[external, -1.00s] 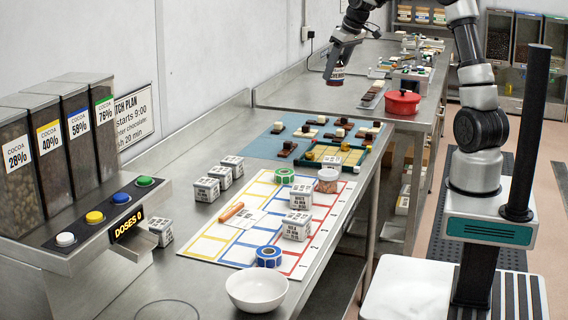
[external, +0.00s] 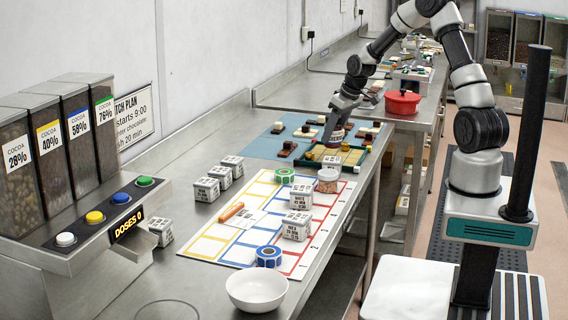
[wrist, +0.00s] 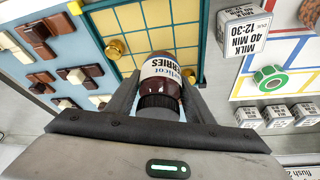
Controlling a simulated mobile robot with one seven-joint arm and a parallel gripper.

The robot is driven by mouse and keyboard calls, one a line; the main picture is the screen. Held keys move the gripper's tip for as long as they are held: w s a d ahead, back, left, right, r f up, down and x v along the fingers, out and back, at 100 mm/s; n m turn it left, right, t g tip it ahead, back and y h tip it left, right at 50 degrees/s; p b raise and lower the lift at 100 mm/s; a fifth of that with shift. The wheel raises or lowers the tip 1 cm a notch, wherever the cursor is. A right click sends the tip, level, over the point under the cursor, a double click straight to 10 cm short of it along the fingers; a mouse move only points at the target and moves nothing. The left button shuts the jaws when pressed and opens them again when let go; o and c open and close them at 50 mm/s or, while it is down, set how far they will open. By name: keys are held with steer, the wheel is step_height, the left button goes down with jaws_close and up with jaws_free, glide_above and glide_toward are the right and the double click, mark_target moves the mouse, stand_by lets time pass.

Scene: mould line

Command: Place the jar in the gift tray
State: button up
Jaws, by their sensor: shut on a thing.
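My gripper (wrist: 160,100) is shut on a dark red jar (wrist: 160,85) with a white label, in the wrist view. In the external view my gripper (external: 337,132) hangs low at the far edge of the gift tray (external: 365,165), which has a green rim and a yellow grid floor. In the wrist view the jar overlaps the tray's grid (wrist: 180,15). Gold-coloured pieces (wrist: 116,48) sit in some compartments at the tray's left. I cannot tell whether the jar touches the tray floor.
Dark and white chocolate pieces (wrist: 38,40) lie on the blue mat (external: 262,146) beside the tray. A red pot (external: 403,102) stands farther back.

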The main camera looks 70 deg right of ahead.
mark_target(334, 140)
steer(key=shift+f, duration=1.9)
steer(key=o, duration=1.2)
steer(key=shift+r, duration=0.1)
steer(key=shift+r, duration=0.25)
steer(key=v, duration=1.1)
steer(key=shift+s+r, duration=0.25)
